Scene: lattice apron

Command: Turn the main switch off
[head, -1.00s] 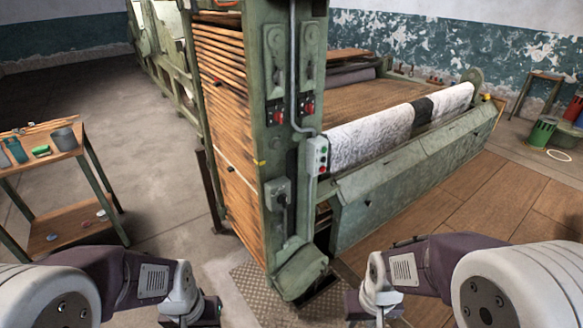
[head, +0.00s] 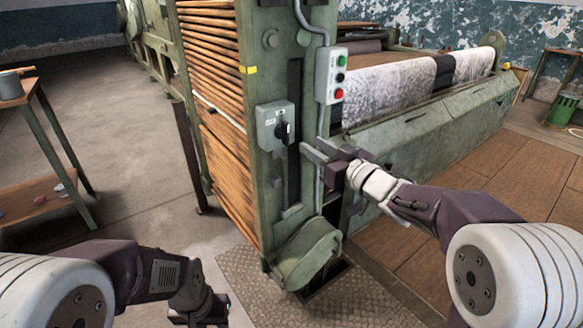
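The main switch (head: 275,126) is a small grey box with a black rotary handle (head: 283,130), mounted on the green machine post. The handle stands roughly upright; its label is too small to read. My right gripper (head: 309,145) is just right of the switch, pointing at it, with its two fingers apart and nothing between them. It looks clear of the handle. My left gripper (head: 202,314) is low at the bottom edge, far from the switch; its fingers are too dark and cut off to judge.
A green rounded cover (head: 305,254) juts out at the post's foot. A shelf cart (head: 38,200) stands at the left.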

